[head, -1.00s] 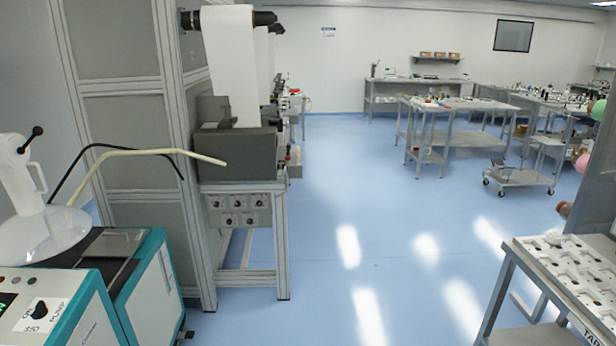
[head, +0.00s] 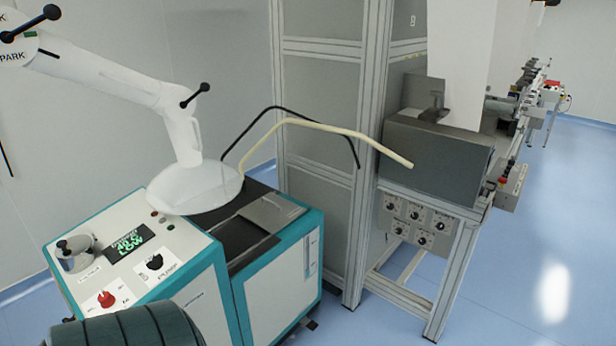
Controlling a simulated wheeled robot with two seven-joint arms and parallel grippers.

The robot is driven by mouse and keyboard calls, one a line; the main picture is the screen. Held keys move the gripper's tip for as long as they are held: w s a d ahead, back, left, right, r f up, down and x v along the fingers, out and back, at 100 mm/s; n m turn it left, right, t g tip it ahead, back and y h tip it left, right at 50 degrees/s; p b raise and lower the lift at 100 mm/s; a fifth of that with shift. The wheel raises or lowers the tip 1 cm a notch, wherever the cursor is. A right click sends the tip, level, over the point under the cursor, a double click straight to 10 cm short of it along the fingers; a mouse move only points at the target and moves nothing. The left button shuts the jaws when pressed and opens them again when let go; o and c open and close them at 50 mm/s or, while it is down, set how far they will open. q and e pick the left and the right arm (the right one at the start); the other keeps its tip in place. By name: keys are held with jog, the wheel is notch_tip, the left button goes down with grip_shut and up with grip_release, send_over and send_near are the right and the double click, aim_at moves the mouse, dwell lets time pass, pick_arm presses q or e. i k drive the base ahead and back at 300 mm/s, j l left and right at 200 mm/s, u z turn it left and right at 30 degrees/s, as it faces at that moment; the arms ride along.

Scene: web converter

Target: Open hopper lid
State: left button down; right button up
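A teal and white machine (head: 275,290) stands at the lower left, with a sloped control panel on its left part. Its top right part carries a dark flat surface with a grey metal plate (head: 272,213) lying level on it. This plate looks like the hopper lid and appears closed, but no label confirms it. A pale translucent hood (head: 195,187) on a white jointed arm (head: 125,85) hangs low over the back left of the top and covers part of it. Neither of my grippers shows in the view.
The control panel has a lit green display (head: 128,241), a red knob (head: 106,299) and a black knob (head: 155,262). A cream hose (head: 340,130) and a black cable arch behind the top. A grey framed cabinet (head: 325,120) stands behind. Blue floor is clear at right.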

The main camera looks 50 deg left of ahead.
aim_at(272, 213)
jog(key=i+l+u, duration=0.15)
jog(key=i+u, duration=0.3)
jog(key=i+l+u, duration=0.4)
jog(key=i, duration=0.25)
jog(key=i+l+u, duration=0.9)
jog(key=l, duration=0.15)
